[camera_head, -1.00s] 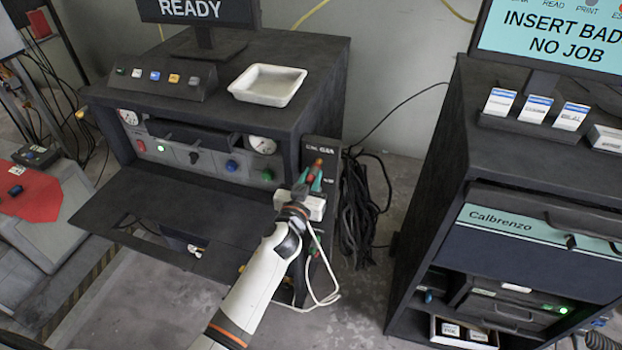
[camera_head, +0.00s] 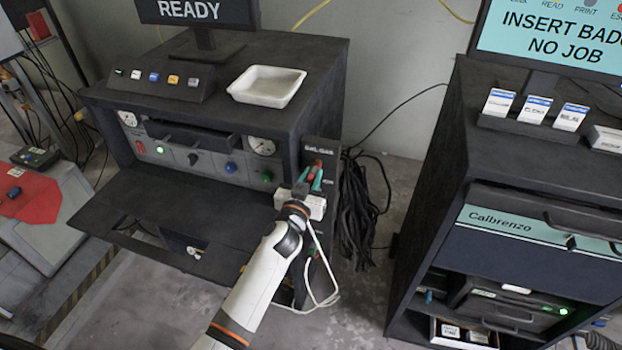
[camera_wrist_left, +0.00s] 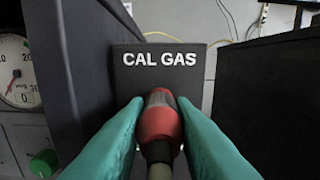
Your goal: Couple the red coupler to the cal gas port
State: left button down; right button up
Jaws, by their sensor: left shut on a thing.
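The red coupler (camera_wrist_left: 160,118) is between the green fingers of my left gripper (camera_wrist_left: 160,108) in the left wrist view. My left gripper also shows in the head view (camera_head: 309,179), shut on the red coupler (camera_head: 314,168) in front of the dark CAL GAS panel (camera_head: 321,150). In the wrist view the CAL GAS panel (camera_wrist_left: 165,62) is straight ahead, its label above the coupler. The coupler and fingers hide the port, so I cannot tell whether coupler and port touch. My right gripper is not in view.
The dark bench cabinet (camera_head: 215,70) with gauges and knobs stands left of the panel, a white tray (camera_head: 266,86) on top. Black cables (camera_head: 362,215) hang right of the panel. The Calbrenzo cabinet (camera_head: 440,180) stands further right, with bare floor between.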

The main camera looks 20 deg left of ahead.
pick_arm(q)
jog(key=shift+w+r, duration=0.2)
jog(key=shift+w, duration=0.2)
jog(key=c, duration=1.1)
grip_release()
jog(key=shift+c, duration=0.2)
jog(key=shift+s, duration=0.1)
jog(key=shift+f, duration=0.1)
jog(key=shift+s+f, duration=0.15)
jog(key=shift+s, duration=0.35)
jog(key=s+b, duration=0.2)
jog(key=s, duration=0.9)
jog(key=shift+a+b, duration=0.15)
jog(key=shift+b, duration=0.25)
